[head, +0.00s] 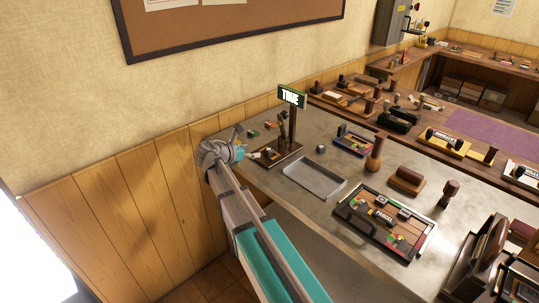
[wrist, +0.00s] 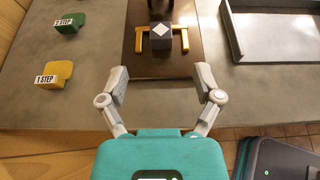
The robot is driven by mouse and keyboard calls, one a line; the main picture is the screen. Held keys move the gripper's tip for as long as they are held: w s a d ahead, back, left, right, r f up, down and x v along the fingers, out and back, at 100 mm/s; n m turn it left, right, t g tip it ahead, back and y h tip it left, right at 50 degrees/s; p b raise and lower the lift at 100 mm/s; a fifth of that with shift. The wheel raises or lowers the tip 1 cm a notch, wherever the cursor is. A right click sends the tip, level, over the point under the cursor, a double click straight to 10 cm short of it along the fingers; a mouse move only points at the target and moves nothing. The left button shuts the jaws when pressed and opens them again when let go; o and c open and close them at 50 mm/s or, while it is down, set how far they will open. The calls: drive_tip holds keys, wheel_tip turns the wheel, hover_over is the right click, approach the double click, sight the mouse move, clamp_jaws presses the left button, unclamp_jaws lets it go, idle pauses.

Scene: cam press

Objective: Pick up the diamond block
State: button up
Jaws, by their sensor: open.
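The diamond block (wrist: 160,37) is a dark cube with a white diamond on its face. It sits on the brown wooden base (wrist: 125,60) of the press, between two orange-tan bracket pieces, right in front of a dark round post. My gripper (wrist: 162,82) is open and empty. Its two fingers are spread to either side of the block's line, short of the block and apart from it. In the head view my gripper (head: 249,146) is at the left end of the grey counter, beside the press under the TIME sign (head: 292,96). The block is too small to make out clearly there.
A yellow "1 STEP" block (wrist: 54,75) and a green "2 STEP" block (wrist: 71,22) lie left of the base. An empty grey tray (wrist: 240,58) is to the right.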

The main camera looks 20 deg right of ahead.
sight(268, 149)
drive_tip(key=shift+b+x, duration=0.55)
drive_tip(key=shift+x, duration=1.4)
drive_tip(key=shift+b+x, duration=1)
drive_tip(key=shift+x, duration=1.65)
drive_tip(key=shift+a, duration=0.1)
clamp_jaws()
